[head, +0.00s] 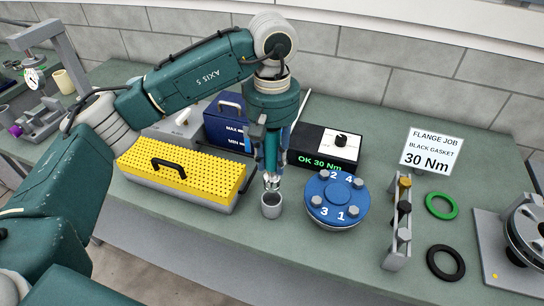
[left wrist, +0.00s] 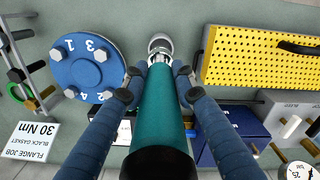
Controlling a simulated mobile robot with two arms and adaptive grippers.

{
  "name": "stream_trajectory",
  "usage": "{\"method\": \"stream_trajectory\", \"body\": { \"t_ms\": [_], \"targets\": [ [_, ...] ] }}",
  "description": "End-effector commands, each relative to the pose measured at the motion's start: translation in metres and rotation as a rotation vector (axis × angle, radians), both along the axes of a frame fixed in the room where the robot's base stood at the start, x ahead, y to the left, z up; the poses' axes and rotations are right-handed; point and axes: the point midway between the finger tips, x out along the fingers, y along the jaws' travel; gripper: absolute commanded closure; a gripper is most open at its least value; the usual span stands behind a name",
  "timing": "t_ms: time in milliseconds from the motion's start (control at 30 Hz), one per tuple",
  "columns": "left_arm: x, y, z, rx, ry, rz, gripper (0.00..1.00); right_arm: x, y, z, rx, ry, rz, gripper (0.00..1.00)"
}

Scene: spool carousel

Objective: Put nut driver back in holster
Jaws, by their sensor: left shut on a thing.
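My left gripper (head: 271,158) points down in the head view, shut on the nut driver. The driver's teal handle (left wrist: 160,112) lies between the blue fingers (left wrist: 157,78) in the left wrist view. Its shiny metal end (head: 272,181) points down toward a small grey cup, likely the holster (head: 271,208), on the bench. The metal end lines up with the cup and is at or just above its rim; I cannot tell whether it is inside. The cup also shows beyond the driver in the left wrist view (left wrist: 160,39). My right gripper is not in view.
A blue flange (head: 335,198) with numbered bolts stands close right of the cup. A yellow perforated case (head: 180,172) is close left. A bolt rack (head: 397,245) stands farther right.

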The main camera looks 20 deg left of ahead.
Motion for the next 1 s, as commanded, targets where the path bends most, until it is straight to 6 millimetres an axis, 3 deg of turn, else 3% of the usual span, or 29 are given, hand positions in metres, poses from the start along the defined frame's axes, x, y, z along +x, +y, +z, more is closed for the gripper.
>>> {"method": "stream_trajectory", "body": {
  "t_ms": [100,400,1000],
  "targets": [
    [0.0,0.0,-0.015,-0.001,-0.002,0.0,1.0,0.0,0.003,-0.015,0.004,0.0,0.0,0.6],
    [0.0,0.0,-0.037,-0.001,-0.003,0.0,1.0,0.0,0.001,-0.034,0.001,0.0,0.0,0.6],
    [0.0,0.0,-0.038,-0.001,-0.002,0.0,1.0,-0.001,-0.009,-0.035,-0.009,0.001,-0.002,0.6]
  ]
}}
